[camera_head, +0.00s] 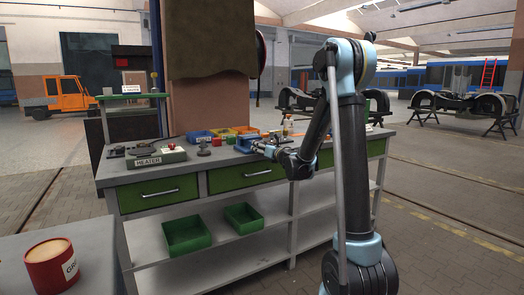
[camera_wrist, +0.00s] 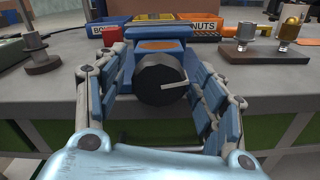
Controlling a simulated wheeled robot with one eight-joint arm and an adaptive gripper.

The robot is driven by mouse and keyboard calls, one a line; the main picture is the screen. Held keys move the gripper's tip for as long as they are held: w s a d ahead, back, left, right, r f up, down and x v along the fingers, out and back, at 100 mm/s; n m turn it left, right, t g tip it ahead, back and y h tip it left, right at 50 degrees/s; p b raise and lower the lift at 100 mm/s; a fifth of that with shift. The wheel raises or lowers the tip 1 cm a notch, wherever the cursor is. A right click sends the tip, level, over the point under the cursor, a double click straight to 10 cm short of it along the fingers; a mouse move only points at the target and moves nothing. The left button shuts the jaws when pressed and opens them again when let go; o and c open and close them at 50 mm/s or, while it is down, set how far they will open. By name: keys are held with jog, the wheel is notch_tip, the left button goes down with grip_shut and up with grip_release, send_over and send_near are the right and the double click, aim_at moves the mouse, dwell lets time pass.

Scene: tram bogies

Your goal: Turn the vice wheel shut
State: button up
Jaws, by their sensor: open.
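The blue vice (camera_wrist: 158,47) is mounted at the front edge of the workbench. Its dark round wheel (camera_wrist: 160,79) faces the wrist camera, with a light bar across its right half. My gripper (camera_wrist: 158,100) is open, with one finger to the left and one to the right of the wheel. I cannot tell whether either finger touches the wheel. In the head view, my gripper (camera_head: 268,150) is at the bench's front edge by the vice (camera_head: 248,143), which it partly hides.
The workbench (camera_head: 140,178) has green drawers and a lower shelf with green bins (camera_head: 187,235). A box marked HEATER (camera_head: 157,158) stands on top at the left. Parts bins (camera_wrist: 197,29) sit behind the vice. A metal fitting on a block (camera_wrist: 240,50) stands to its right.

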jog(key=c, duration=1.1)
jog(key=shift+o, duration=0.2)
jog(key=m, duration=0.3)
jog(key=shift+d+m, duration=0.1)
jog(key=shift+m, duration=0.2)
jog(key=m, duration=0.3)
jog(key=shift+w+m, duration=0.1)
jog(key=shift+m, duration=0.2)
jog(key=m, duration=0.4)
jog(key=shift+d+f+m, duration=0.1)
jog(key=shift+m, duration=1.8)
jog(key=shift+f, duration=0.1)
